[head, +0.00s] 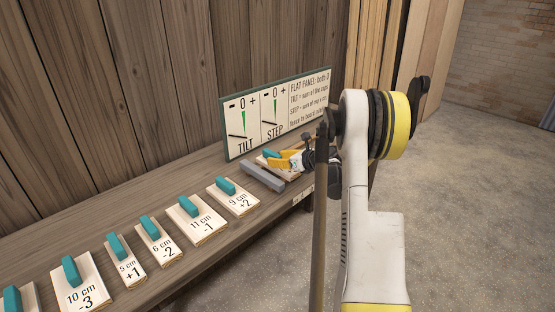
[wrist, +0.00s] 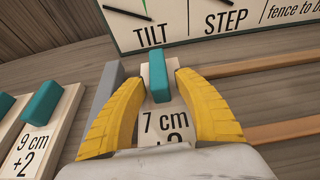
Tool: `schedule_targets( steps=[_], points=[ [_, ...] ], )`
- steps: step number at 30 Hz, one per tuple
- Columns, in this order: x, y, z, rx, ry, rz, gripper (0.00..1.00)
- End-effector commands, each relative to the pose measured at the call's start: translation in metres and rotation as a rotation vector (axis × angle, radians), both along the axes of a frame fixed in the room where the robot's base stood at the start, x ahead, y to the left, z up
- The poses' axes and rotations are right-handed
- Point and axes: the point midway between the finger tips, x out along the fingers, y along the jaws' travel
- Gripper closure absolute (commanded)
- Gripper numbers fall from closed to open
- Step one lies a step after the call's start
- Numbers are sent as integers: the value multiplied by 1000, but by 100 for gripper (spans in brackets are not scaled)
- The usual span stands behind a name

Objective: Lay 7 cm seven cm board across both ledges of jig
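The 7 cm board (wrist: 163,124) is a pale plate with a teal handle (wrist: 159,79), lying on the bench below the sign. In the head view its handle (head: 270,153) shows, but my gripper hides much of the board. My gripper (wrist: 160,80) has two yellow fingers, spread on either side of the board's handle, with gaps on both sides. It also shows over the board in the head view (head: 290,158). Two brown wooden strips (wrist: 245,67) (wrist: 285,131) run to the right of the board; they may be the jig's ledges, but I cannot tell.
A grey bar (head: 262,177) lies just left of the 7 cm board. The 9 cm board (head: 233,197) and several other handled boards line the bench to the left. A tilt and step sign (head: 275,108) stands behind. A wooden wall (head: 140,70) backs the bench.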

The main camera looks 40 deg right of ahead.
Motion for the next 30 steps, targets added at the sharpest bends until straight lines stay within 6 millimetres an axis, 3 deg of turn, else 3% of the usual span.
schedule_targets(
  steps=[5, 15, 24, 28, 30],
  points=[
    [-16, -3, 12, 1, 0, -4, 62],
    [-86, -7, 41, 0, 0, -2, 62],
    [-111, -9, 49, -2, 1, 0, 62],
    [-104, 12, 58, -69, 22, 50, 62],
    [-97, 41, 70, -173, 52, 125, 62]
  ],
)
